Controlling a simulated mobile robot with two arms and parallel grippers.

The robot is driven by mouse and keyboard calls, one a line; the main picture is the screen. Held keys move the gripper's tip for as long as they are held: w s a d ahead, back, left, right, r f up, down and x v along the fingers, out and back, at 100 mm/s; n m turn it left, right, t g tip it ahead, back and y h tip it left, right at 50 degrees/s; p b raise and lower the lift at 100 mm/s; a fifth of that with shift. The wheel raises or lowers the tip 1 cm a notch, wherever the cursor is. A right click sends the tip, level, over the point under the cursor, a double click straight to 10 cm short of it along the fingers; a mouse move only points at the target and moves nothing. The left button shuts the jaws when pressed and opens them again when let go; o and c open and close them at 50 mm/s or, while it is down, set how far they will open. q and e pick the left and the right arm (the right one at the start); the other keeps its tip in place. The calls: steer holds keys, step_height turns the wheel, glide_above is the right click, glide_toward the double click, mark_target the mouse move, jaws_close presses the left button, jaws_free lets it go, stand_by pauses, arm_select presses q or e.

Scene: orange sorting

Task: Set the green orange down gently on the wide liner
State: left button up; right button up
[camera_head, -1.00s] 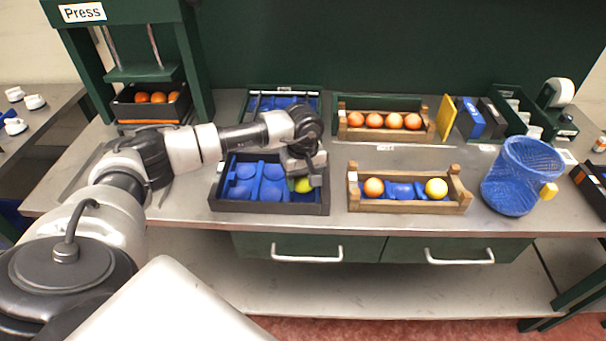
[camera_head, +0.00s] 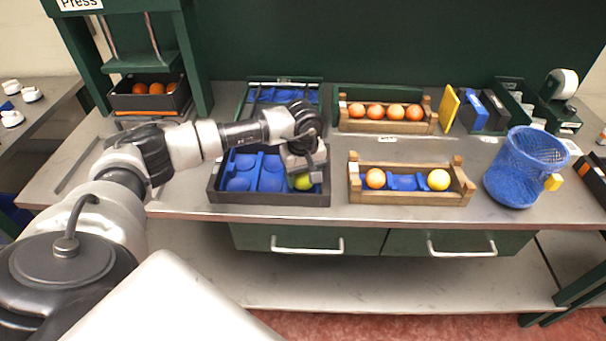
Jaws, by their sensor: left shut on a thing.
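The green orange (camera_head: 302,183) is yellow-green and shows under my left gripper (camera_head: 303,173). My left gripper is shut on it, at the right part of a dark tray (camera_head: 270,200) with a blue liner (camera_head: 271,180) of wide hollows. The orange is low, at about the height of the liner's front right hollow. I cannot tell whether it touches the liner, as the gripper hides its top. The liner's other visible hollows are empty. My right gripper is not in view.
To the right, a wooden crate (camera_head: 415,198) holds an orange and a yellow fruit on a blue liner. Behind it, another wooden crate (camera_head: 388,128) holds several oranges. A blue mesh basket (camera_head: 522,170) stands at the right. A second blue-lined tray (camera_head: 283,84) lies behind the gripper.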

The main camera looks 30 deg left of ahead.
arm_select(q)
steer(key=shift+f+b, duration=0.3)
steer(key=shift+f, duration=0.05)
stand_by(0.3)
steer(key=o, duration=1)
steer(key=shift+o, duration=0.2)
steer(key=shift+r, duration=0.1)
steer(key=shift+r+p, duration=2.2)
steer(key=shift+r, duration=1.8)
steer(key=shift+f, duration=0.1)
